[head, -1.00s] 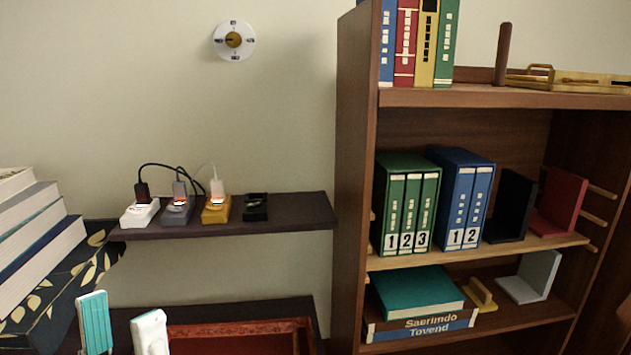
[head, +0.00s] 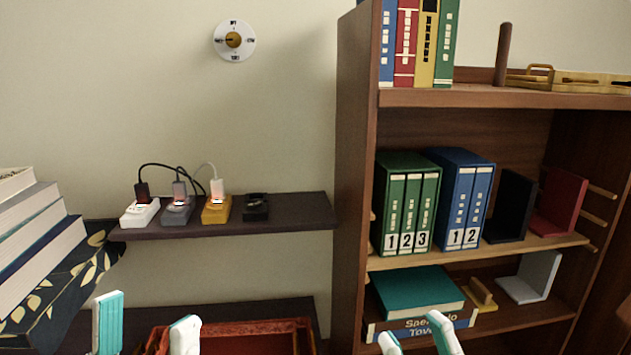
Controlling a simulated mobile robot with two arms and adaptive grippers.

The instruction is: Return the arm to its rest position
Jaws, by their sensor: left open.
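My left gripper (head: 147,308) is at the bottom left of the head view, its two white and teal fingers apart with nothing between them. It is in front of the lower dark shelf and the red tray (head: 245,327). My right gripper (head: 411,325) is at the bottom, in front of the bookcase's lower shelf. Its two fingertips are apart and cover part of the lettered box (head: 465,323). I see nothing held in it. The rest of both arms is below the picture.
The bookcase (head: 355,180) holds green binders (head: 407,205) and blue binders (head: 463,197). A narrow wall shelf (head: 290,212) carries several small plugged-in blocks. Large stacked books (head: 40,265) stand at the far left. A round dial (head: 234,40) is on the wall.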

